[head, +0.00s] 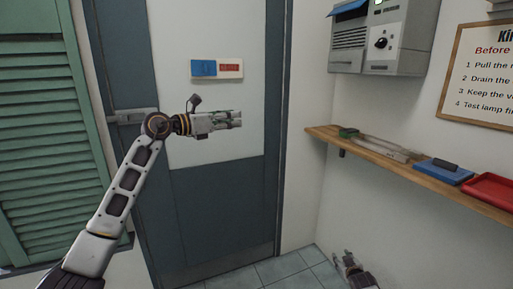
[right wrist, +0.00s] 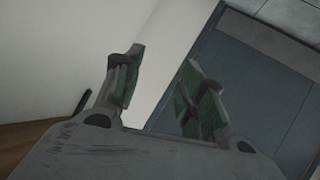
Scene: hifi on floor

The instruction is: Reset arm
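My left arm reaches in from the left in the head view. Its gripper (head: 238,119) hangs in front of the door's white panel, pointing right, with nothing seen in it; its finger gap is too small to judge. My right gripper (head: 343,257) shows low at the bottom edge of the head view, above the tiled floor and below the shelf. In the right wrist view its two green-padded fingers (right wrist: 158,88) stand apart with nothing between them, so it is open and empty.
A blue-grey door (head: 220,205) has a handle (head: 133,116) close by my left wrist. A wooden shelf (head: 400,165) on the right wall holds a blue tray (head: 440,172), a red tray (head: 492,188) and a metal tool. Green shutters (head: 45,150) stand left.

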